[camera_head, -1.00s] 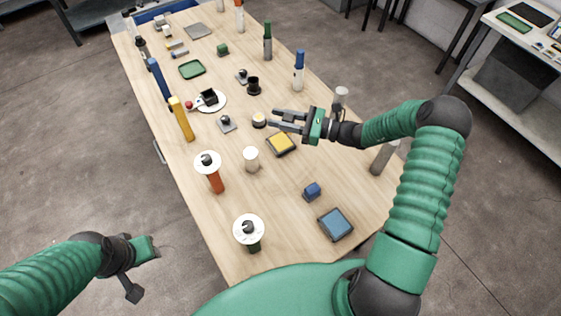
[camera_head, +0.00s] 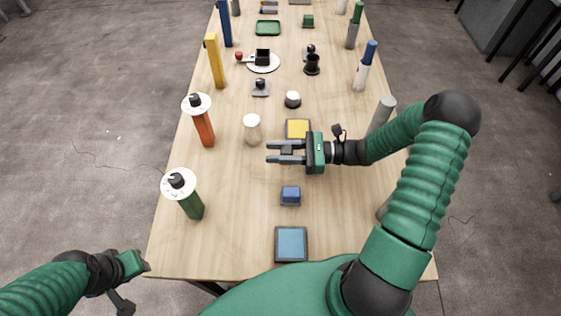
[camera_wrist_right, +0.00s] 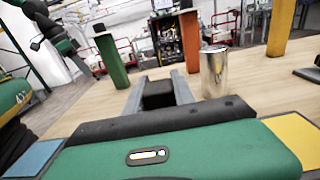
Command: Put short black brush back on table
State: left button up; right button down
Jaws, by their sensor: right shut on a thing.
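My right gripper (camera_head: 287,152) is above the near half of the table, with its fingers pointing left. It is shut on a small black block, the short black brush (camera_wrist_right: 157,94), seen between the fingers in the right wrist view; in the head view it is a small dark patch between them. The wooden table (camera_head: 240,215) runs away from me. The brush appears held above the tabletop; the exact height is unclear. My left gripper (camera_head: 132,265) is low at the left, off the table's near left corner; its finger opening is not clear.
Orange (camera_head: 203,130) and green (camera_head: 190,205) posts stand left.

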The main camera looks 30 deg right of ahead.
jog(key=f, duration=0.2)
jog(key=s+d+f, duration=0.1)
jog(key=shift+f, duration=0.3)
jog(key=shift+w+d+f, duration=0.15)
jog(key=shift+d+f, duration=0.05)
jog(key=shift+d, duration=0.35)
jog(key=c, duration=1.3)
grip_release()
jog(key=shift+o, duration=1.2)
jog(key=shift+a, duration=0.2)
jog(key=shift+a+r, duration=0.2)
jog(key=shift+a, duration=0.25)
jog(key=b+v, duration=0.1)
jog(key=v, duration=1.1)
jog(key=shift+d+f, duration=0.15)
